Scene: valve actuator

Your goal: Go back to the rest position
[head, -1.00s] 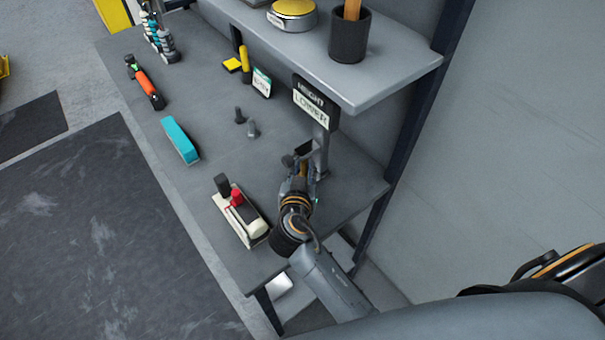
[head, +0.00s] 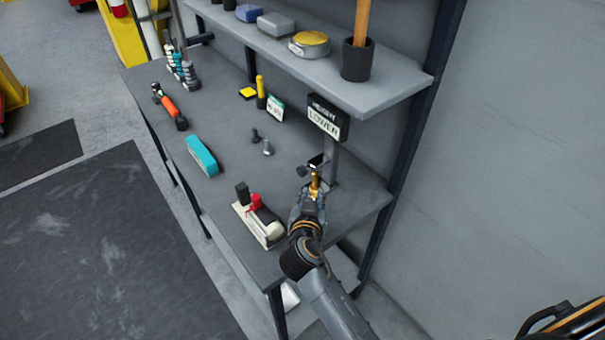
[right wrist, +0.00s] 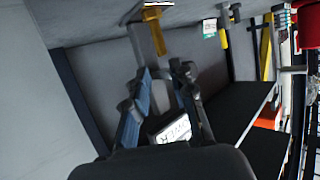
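The post with the dark sign (head: 328,117), which reads "HEIGHT LOWER", stands at the right end of the workbench. A gold lever (head: 315,184) shows low on the post, and it also shows at the top of the right wrist view (right wrist: 155,28). My right gripper (head: 309,194) is just in front of the lever in the head view. In the right wrist view its fingers (right wrist: 162,72) are spread with nothing seen held between them, and the lever is beyond the tips. My left gripper is not in view.
A white and red tool (head: 258,222) lies left of my gripper on the workbench (head: 230,185). A teal block (head: 202,156), bolts and an orange-handled tool (head: 170,107) lie farther off. The shelf (head: 385,94) overhangs behind. Open floor is at left.

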